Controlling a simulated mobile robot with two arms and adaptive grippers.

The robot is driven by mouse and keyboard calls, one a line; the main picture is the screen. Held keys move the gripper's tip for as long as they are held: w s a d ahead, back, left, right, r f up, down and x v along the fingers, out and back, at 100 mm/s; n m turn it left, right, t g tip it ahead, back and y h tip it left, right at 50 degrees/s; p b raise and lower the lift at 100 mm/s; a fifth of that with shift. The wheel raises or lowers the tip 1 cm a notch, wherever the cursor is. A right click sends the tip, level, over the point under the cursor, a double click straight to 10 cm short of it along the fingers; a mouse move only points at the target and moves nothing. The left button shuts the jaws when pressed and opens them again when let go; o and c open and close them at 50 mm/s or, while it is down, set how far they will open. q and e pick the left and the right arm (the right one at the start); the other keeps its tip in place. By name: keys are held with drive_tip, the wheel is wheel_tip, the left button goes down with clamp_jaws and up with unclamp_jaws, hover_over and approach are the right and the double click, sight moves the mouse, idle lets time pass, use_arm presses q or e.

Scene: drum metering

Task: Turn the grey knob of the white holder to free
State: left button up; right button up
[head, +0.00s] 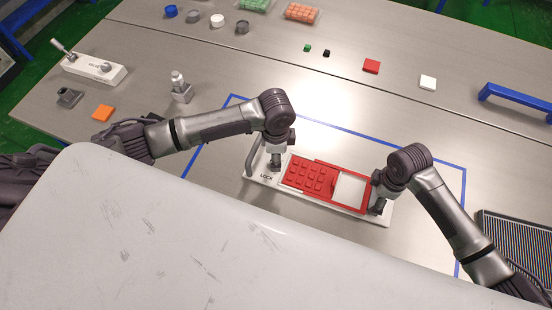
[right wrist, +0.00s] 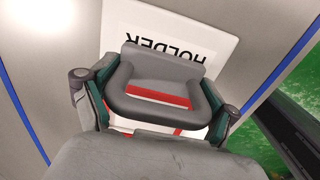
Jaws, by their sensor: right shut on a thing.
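The white holder (head: 257,172) lies on the table inside a blue taped outline, with the word LOCK near its left end. A red frame with several red blocks (head: 308,175) sits on it. My left gripper (head: 275,158) points down at the left end, just above LOCK. It covers the place where a grey knob could be, so I cannot make out the knob or the finger gap. My right gripper (head: 378,205) is shut on the grey handle at the holder's right end. In the right wrist view the fingers flank this grey handle (right wrist: 160,70), beside the word HOLDER.
A dark ribbed mat (head: 515,250) is at right.

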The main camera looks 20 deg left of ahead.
use_arm(q)
drive_tip(key=shift+f, duration=1.55)
drive_tip(key=shift+c, duration=0.2)
clamp_jaws()
drive_tip(key=shift+m, duration=0.3)
drive_tip(key=m, duration=0.3)
drive_tip(key=shift+r+m, duration=0.1)
drive_tip(key=shift+m, duration=1.7)
